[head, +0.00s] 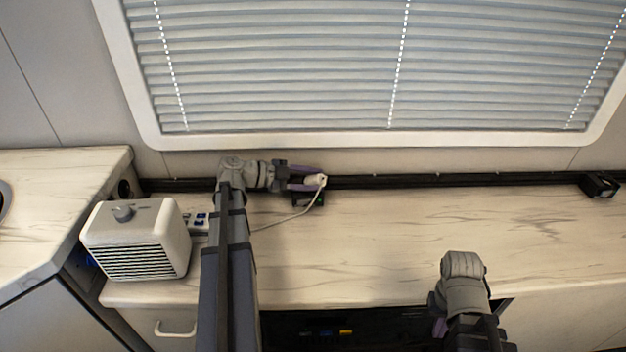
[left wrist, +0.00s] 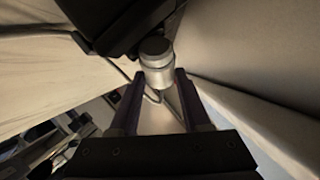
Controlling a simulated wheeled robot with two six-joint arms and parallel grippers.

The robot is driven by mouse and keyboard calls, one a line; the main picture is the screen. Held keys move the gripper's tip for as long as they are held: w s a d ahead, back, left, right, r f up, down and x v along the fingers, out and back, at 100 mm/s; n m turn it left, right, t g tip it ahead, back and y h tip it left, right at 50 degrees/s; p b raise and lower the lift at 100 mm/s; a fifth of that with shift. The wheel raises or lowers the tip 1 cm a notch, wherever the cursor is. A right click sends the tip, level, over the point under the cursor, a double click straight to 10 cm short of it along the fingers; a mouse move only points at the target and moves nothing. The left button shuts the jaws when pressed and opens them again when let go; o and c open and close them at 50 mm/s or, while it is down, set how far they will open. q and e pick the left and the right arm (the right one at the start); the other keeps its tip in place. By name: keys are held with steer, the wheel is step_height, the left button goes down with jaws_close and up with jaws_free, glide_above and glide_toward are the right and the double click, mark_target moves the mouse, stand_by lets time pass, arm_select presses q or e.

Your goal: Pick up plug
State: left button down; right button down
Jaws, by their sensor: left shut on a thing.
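The plug (head: 315,181) is whitish, with a pale cable trailing down and left over the counter. It is at the back of the counter, near the black rail. My left gripper (head: 306,181) is shut on it. In the left wrist view the plug (left wrist: 156,62) is a pale, rounded cylinder between the purple fingers of my left gripper (left wrist: 157,85), with the cable looping behind. A dark block is close to its tip; I cannot tell whether they touch. My right gripper (head: 440,328) is low at the front, mostly hidden by its own wrist.
A cream heater (head: 137,238) stands at the left end of the counter (head: 400,230). A black rail (head: 440,180) runs along the wall, with a black box (head: 599,185) at its right end. A dark block (head: 308,200) is below the plug. The middle counter is clear.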

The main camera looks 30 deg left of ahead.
mark_target(313, 181)
arm_select(q)
step_height(313, 181, up, 27)
steer(key=p, duration=2.7)
steer(key=shift+r, duration=0.2)
steer(key=shift+f, duration=0.2)
step_height(313, 181, down, 24)
steer(key=b, duration=2.4)
steer(key=shift+r, duration=0.2)
steer(key=shift+f, duration=0.1)
step_height(313, 181, down, 4)
steer(key=b, duration=0.3)
steer(key=shift+r+b, duration=0.2)
steer(key=shift+b, duration=0.2)
steer(key=shift+f+b, duration=0.25)
steer(key=shift+b, duration=0.05)
steer(key=shift+c, duration=1.8)
jaws_free()
steer(key=shift+r, duration=0.1)
